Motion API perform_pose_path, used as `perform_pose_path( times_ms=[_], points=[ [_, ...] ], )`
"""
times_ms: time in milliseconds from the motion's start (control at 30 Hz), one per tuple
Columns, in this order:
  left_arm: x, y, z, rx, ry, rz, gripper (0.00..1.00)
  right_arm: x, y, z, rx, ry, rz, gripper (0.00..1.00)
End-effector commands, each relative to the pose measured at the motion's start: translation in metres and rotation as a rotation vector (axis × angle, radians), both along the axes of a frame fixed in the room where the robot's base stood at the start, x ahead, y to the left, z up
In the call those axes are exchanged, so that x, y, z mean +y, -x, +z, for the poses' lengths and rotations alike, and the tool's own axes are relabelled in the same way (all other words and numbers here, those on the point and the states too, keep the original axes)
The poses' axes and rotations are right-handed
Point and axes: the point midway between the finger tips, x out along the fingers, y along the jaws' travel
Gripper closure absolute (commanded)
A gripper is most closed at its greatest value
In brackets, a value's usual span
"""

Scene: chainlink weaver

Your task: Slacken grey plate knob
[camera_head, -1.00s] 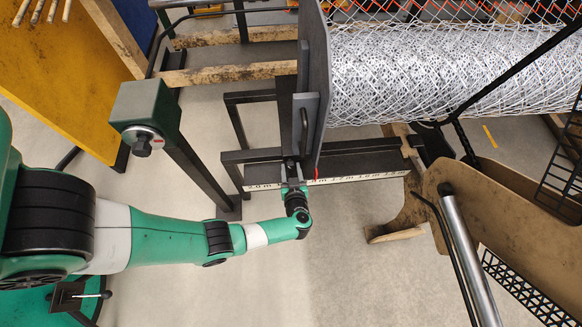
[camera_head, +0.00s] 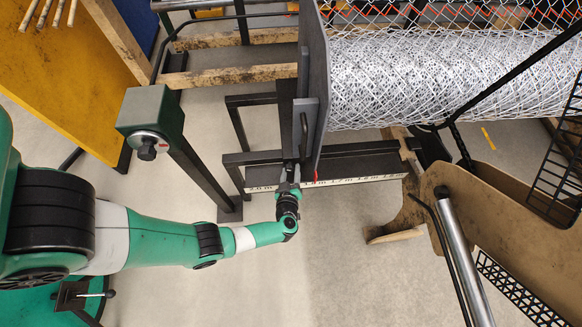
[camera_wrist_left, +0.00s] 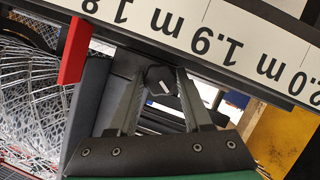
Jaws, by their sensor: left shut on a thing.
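The grey plate (camera_head: 318,80) stands upright at the left end of the wire mesh roll in the head view, with a dark handle on its left face. The knob (camera_wrist_left: 161,80) is small, black and faceted, with a white mark, and shows in the left wrist view. My left gripper (camera_head: 290,172) is at the plate's lower edge. Its two fingers (camera_wrist_left: 161,90) are shut on the knob, one on each side. The knob is hidden by the gripper in the head view. My right gripper is not in view.
A measuring scale (camera_head: 350,181) runs along the dark rail just below the plate, with a red pointer (camera_wrist_left: 75,50) beside the gripper. The mesh roll (camera_head: 450,75) lies to the right. A grey-green box on a post (camera_head: 152,112) stands left. The floor in front is clear.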

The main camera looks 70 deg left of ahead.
Motion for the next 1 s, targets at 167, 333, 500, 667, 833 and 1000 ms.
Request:
perform_pose_path(
  times_ms=[167,333,500,667,833,1000],
  points=[
    [0.0003,0.001,-0.0012,-0.09,0.029,0.0,1.0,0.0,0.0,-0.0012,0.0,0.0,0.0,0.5],
    [0.0003,0.0009,-0.001,-0.142,0.046,0.0,1.0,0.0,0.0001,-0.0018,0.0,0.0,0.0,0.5],
    [0.0003,0.0007,-0.0009,-0.162,0.053,0.001,1.0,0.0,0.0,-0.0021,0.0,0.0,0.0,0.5],
    [0.0003,0.0008,-0.0008,-0.163,0.053,0.001,1.0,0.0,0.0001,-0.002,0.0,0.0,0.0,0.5],
    [0.0003,0.0008,-0.0008,-0.163,0.053,0.001,1.0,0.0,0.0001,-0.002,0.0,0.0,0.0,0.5],
    [0.0002,0.0007,-0.0007,-0.163,0.053,0.0,0.21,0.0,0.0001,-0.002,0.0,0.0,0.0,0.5]
  ],
)
